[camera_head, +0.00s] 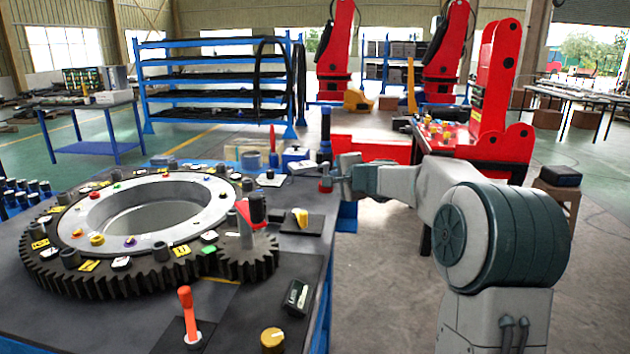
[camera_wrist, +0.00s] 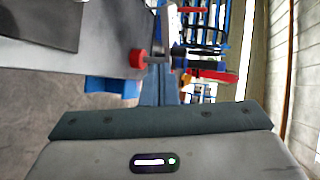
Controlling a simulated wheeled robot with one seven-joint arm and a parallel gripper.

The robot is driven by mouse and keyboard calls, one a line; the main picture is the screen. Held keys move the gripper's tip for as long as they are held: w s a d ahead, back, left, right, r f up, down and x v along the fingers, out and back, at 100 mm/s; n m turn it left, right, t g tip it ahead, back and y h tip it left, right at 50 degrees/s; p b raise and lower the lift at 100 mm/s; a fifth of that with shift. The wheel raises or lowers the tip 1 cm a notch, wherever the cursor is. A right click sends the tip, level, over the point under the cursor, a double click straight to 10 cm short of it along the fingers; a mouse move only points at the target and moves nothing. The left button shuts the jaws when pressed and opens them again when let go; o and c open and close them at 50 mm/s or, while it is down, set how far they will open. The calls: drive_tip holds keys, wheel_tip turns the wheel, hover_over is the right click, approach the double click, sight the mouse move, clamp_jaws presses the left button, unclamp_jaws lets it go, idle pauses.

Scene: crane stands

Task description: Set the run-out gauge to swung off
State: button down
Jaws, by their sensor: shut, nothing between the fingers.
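No part is clearly marked as the run-out gauge. A dark blue upright post (camera_head: 325,140) with a red foot (camera_head: 326,184) stands at the table's far right corner; it may be the gauge. The wrist view, turned sideways, shows the red foot (camera_wrist: 138,58), a grey shaft and the dark blue part (camera_wrist: 180,58). My gripper (camera_head: 336,178) is shut and empty, right beside the red foot in the head view. I cannot tell whether they touch.
The table carries a large toothed ring (camera_head: 150,255), a small gear (camera_head: 245,262) with a red and black part, a yellow-knobbed part (camera_head: 301,217), an orange lever (camera_head: 188,308) and a yellow dial (camera_head: 272,340). A white-blue box (camera_head: 295,155) stands near the post. Open floor lies right of the table.

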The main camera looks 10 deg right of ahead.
drive_tip(key=shift+w+d, duration=0.2)
drive_tip(key=shift+d, duration=0.05)
drive_tip(key=p, duration=0.6)
approach(311, 169)
drive_tip(key=x, duration=0.4)
drive_tip(key=shift+a, duration=0.15)
drive_tip(key=shift+p+x, duration=0.55)
drive_tip(key=shift+x, duration=0.55)
drive_tip(key=shift+w+m+h+b, duration=0.2)
drive_tip(key=shift+m+h+b, duration=0.1)
drive_tip(key=shift+m+h, duration=0.1)
